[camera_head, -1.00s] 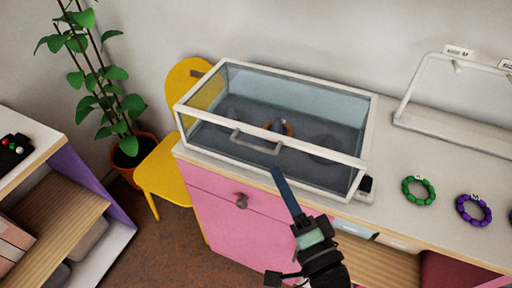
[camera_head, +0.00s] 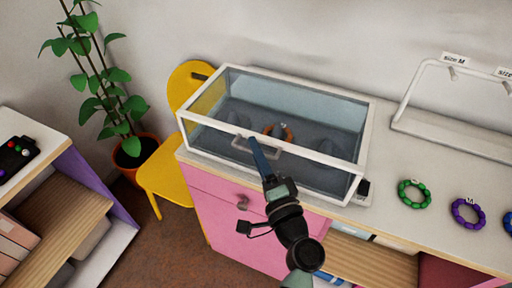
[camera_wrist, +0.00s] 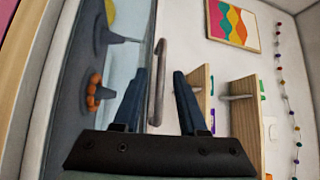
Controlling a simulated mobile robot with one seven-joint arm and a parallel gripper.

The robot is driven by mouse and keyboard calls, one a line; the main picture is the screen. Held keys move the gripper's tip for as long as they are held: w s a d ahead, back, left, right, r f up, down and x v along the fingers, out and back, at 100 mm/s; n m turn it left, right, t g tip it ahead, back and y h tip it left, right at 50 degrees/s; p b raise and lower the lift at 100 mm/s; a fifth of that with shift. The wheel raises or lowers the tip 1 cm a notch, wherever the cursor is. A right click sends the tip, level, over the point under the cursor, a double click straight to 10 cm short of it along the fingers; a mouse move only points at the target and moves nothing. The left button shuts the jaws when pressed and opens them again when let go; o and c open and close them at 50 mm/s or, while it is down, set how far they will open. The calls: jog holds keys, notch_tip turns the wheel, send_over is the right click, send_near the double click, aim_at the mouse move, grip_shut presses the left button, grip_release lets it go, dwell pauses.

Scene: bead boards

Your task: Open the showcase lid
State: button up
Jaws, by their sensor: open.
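The showcase (camera_head: 300,168) is a glass box with a white frame on the counter, and its lid is closed. A grey bar handle (camera_head: 243,146) sits on its front upper edge. An orange bracelet (camera_head: 289,131) lies inside, and it also shows through the glass in the wrist view (camera_wrist: 92,90). My gripper (camera_head: 254,142) is at the handle in the head view, its blue fingers overlapping it. In the wrist view the handle (camera_wrist: 158,85) stands between the two open fingers (camera_wrist: 160,95), closer to the left one. I cannot tell whether either finger touches it.
A green bracelet (camera_head: 414,194) and a purple bracelet (camera_head: 468,213) lie on the counter (camera_head: 385,215) right of the showcase. A white display rack (camera_head: 402,100) stands behind them. A yellow chair (camera_head: 160,175) and a potted plant (camera_head: 134,150) are at left.

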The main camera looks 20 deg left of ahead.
jog(key=shift+w+a, duration=0.2)
grip_shut()
dwell(1.4)
